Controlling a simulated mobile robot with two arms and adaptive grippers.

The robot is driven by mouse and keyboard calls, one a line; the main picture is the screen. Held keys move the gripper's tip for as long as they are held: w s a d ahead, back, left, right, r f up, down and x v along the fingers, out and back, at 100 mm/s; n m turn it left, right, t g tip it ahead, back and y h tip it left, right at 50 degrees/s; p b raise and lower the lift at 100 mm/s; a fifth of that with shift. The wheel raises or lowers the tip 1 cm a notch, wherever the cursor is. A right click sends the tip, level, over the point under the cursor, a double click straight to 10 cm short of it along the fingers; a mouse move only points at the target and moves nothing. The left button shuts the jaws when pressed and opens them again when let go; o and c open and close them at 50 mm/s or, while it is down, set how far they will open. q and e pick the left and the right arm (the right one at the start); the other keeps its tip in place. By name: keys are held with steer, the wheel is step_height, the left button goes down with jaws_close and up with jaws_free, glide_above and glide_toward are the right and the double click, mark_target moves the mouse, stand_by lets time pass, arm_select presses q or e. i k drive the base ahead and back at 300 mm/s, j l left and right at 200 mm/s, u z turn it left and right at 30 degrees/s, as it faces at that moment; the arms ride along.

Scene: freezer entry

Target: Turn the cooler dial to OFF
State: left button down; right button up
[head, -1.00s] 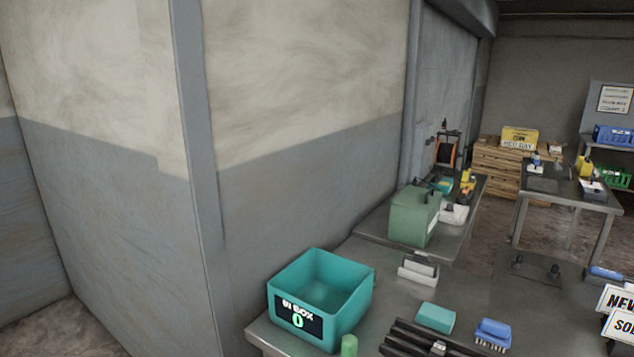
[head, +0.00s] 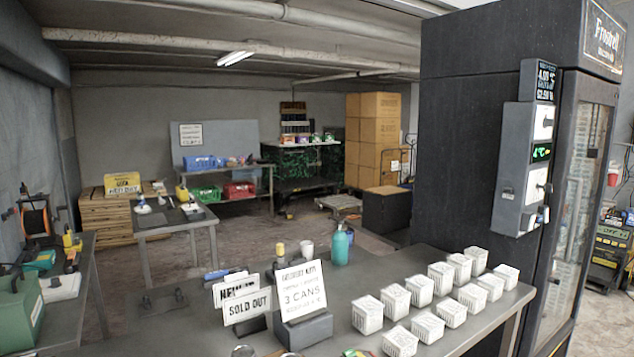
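The cooler (head: 470,150) is a tall dark cabinet with a glass door at the right of the head view. Neither of my grippers is in view.
A metal counter (head: 190,330) crosses the front, holding several white ribbed cartons (head: 367,314), a SOLD OUT sign (head: 247,306), a 3 CANS sign (head: 301,290) and a teal bottle (head: 340,246). Floor shows right of the cooler (head: 600,325).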

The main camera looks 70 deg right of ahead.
mark_target(547, 188)
steer(key=z, duration=3.35)
steer(key=i+l, duration=0.2)
steer(key=i, duration=0.2)
steer(key=i+l+u, duration=0.15)
steer(key=i, duration=0.25)
steer(key=i+l, duration=0.25)
steer(key=i, duration=0.15)
steer(key=j+u, duration=0.05)
